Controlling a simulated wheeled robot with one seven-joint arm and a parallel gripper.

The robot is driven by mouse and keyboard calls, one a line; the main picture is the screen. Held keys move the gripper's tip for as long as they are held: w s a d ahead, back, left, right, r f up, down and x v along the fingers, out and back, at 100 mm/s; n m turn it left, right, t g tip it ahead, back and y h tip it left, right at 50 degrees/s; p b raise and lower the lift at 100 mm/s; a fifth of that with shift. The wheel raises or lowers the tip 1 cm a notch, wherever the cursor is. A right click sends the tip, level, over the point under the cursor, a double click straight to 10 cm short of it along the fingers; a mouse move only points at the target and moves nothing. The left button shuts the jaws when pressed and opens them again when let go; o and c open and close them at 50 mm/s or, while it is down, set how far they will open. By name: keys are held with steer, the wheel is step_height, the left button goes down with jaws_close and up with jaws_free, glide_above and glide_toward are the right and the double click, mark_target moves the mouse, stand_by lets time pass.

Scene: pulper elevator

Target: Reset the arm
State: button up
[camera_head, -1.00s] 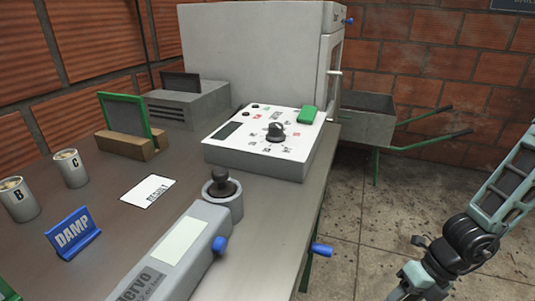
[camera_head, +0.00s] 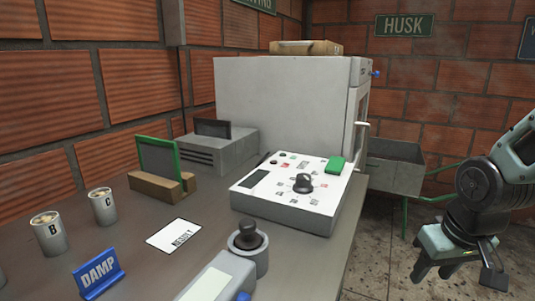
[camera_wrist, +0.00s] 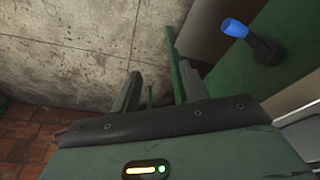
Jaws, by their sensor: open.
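My gripper (camera_head: 456,277) shows at the right of the head view, pointing down beside the bench. Its two fingers are apart with nothing between them. In the wrist view the open fingers (camera_wrist: 158,88) point toward a grey concrete surface, with thin green bars seen near and between them. My arm is bent and comes in from the right edge.
The bench (camera_head: 130,232) holds a white control box (camera_head: 290,192), a "DAMP" sign (camera_head: 98,274) and cups. A grey cabinet (camera_head: 285,105) stands behind, and a wheelbarrow (camera_head: 395,170) lies behind my gripper. A blue-tipped handle (camera_wrist: 234,28) is at the wrist view's upper right.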

steer(key=s+a+r+n+g, duration=0.1)
steer(key=s+a+n, duration=0.3)
steer(key=s+a, duration=0.4)
steer(key=s+a+r+n+g, duration=0.15)
steer(key=s+a+n, duration=0.3)
steer(key=a, duration=0.55)
step_height(320, 180, up, 19)
steer(key=p, duration=1.9)
steer(key=shift+s+a+m+y+p, duration=0.15)
steer(key=shift+s+m+y+p, duration=0.15)
steer(key=shift+s+m+p, duration=0.15)
steer(key=shift+r, duration=0.1)
